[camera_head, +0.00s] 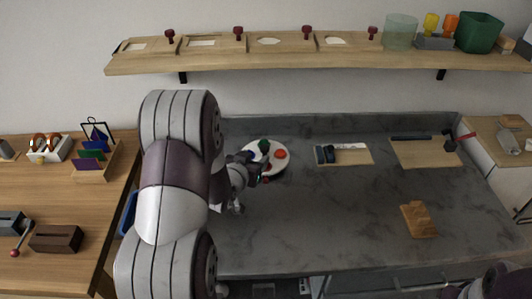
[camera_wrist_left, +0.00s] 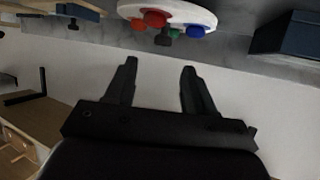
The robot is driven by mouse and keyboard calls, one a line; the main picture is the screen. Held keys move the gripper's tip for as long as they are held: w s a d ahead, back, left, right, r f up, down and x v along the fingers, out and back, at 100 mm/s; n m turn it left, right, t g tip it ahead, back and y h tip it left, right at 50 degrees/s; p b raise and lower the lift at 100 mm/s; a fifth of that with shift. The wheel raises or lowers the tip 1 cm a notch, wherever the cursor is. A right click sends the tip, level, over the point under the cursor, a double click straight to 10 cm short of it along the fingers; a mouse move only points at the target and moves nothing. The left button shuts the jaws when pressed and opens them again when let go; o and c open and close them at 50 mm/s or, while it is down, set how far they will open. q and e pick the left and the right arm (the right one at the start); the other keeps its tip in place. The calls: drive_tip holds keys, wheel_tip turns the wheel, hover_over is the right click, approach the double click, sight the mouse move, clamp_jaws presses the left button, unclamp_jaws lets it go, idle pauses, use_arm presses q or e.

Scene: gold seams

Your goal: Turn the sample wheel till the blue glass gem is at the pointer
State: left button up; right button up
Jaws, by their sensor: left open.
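The white sample wheel (camera_head: 273,146) is on the grey counter, partly hidden by my left arm. Its rim also shows in the left wrist view (camera_wrist_left: 183,11). A green gem (camera_head: 264,145) is at the wheel's far side and an orange-red one (camera_head: 281,154) at its right. The blue gem (camera_head: 252,156) is at the left, close to my gripper; it shows clearly in the left wrist view (camera_wrist_left: 195,30), near a red gem (camera_wrist_left: 155,18). I cannot make out the pointer for certain. My left gripper (camera_wrist_left: 160,66) is open and empty, beside the wheel. My right gripper is not in view.
To the right are a board with dark blue pieces (camera_head: 356,155), another board (camera_head: 425,153) and a wooden block (camera_head: 419,220). A shelf (camera_head: 300,59) runs along the wall. The counter's front middle is clear.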

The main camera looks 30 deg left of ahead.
sight(264, 148)
use_arm(q)
drive_tip(key=x, duration=0.9)
drive_tip(key=shift+a+f, duration=0.1)
drive_tip(key=shift+a, duration=0.1)
clamp_jaws()
